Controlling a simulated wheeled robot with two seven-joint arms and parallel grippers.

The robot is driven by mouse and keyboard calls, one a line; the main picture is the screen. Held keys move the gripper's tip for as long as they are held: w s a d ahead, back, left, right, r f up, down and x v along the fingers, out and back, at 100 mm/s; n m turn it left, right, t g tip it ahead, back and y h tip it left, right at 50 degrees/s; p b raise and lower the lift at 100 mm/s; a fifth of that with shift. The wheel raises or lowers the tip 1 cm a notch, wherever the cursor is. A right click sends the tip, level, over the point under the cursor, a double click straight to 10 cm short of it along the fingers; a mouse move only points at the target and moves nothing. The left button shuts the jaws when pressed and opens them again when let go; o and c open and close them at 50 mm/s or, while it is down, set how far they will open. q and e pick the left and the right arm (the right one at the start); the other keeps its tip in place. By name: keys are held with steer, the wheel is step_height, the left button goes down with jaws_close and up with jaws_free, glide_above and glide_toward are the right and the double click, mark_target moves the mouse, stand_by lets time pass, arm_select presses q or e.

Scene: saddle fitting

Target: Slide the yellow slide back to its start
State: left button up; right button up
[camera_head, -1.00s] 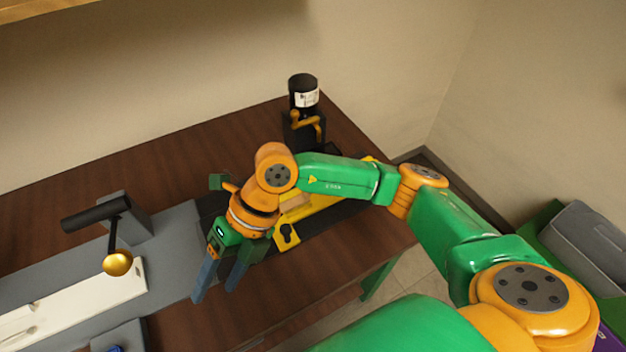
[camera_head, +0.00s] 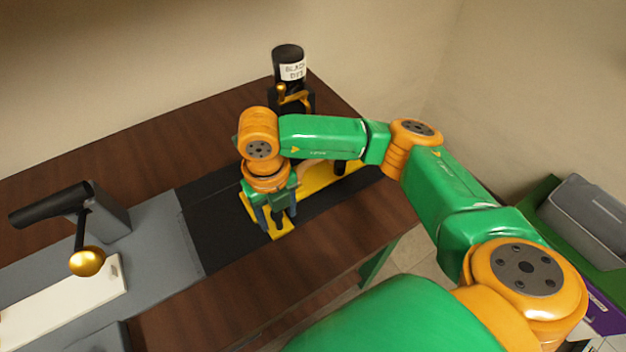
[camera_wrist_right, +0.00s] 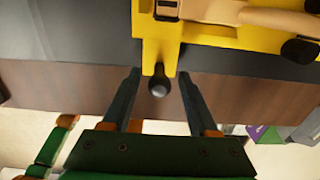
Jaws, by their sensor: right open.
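The yellow slide (camera_head: 337,186) lies on a black track (camera_head: 215,228) on the table, partly hidden by my right arm. In the right wrist view, the slide (camera_wrist_right: 151,50) has a dark round-ended knob (camera_wrist_right: 158,84) at its near edge. My right gripper (camera_head: 276,228) is over the slide's left end. In the wrist view its two fingers (camera_wrist_right: 159,76) are open, one on each side of the knob, with a gap on both sides. A tan piece (camera_wrist_right: 285,18) lies on the slide. My left gripper is not in view.
A black bottle labelled as dye (camera_head: 289,68) stands on a dark stand behind the slide. The track left of the gripper is clear.

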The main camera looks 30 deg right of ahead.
steer(key=shift+f, duration=0.1)
steer(key=c, duration=0.9)
steer(key=shift+s+a, duration=0.1)
steer(key=shift+a, duration=1.05)
